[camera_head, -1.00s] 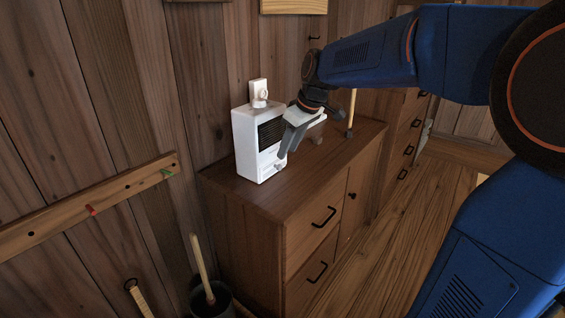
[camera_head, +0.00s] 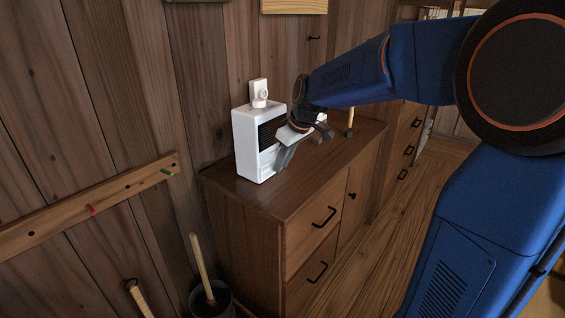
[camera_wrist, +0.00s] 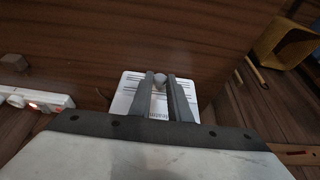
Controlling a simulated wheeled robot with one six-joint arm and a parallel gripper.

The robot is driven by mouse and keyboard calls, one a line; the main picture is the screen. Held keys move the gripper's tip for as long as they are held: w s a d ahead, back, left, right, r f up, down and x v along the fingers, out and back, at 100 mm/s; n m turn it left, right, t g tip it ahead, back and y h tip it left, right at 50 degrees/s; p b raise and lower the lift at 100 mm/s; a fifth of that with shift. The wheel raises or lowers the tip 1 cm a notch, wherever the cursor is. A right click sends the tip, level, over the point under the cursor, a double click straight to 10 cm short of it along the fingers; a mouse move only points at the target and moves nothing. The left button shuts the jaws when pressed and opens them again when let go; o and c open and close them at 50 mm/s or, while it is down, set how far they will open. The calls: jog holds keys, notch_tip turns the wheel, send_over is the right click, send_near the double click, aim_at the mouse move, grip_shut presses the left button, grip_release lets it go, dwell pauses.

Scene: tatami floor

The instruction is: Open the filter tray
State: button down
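A white box-shaped unit (camera_head: 250,150) with a dark grille stands on a brown wooden cabinet against the wall. My gripper (camera_head: 277,168) reaches its lower front from the right. A small grey rounded knob (camera_wrist: 160,77) shows between the fingertips. The gap is about as wide as the knob, and whether the fingers press on it is unclear. The filter tray's edges are not clear; the fingers cover part of the face.
A white piece with a round knob (camera_head: 260,92) is above the unit. A peg rail (camera_head: 90,208) and a bucket (camera_head: 212,302) are at left. The wrist view shows a tan container (camera_wrist: 285,42).

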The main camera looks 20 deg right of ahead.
jog(key=shift+s+d, duration=0.75)
jog(key=shift+s, duration=0.25)
jog(key=shift+s+d, duration=0.8)
jog(key=shift+s, duration=0.25)
jog(key=shift+s+d, duration=0.75)
jog(key=shift+s, duration=0.25)
jog(key=c, duration=1.7)
grip_release()
jog(key=shift+o, duration=0.2)
jog(key=v, duration=1.7)
jog(key=shift+r, duration=0.25)
jog(key=shift+s+f, duration=0.1)
jog(key=shift+s, duration=0.05)
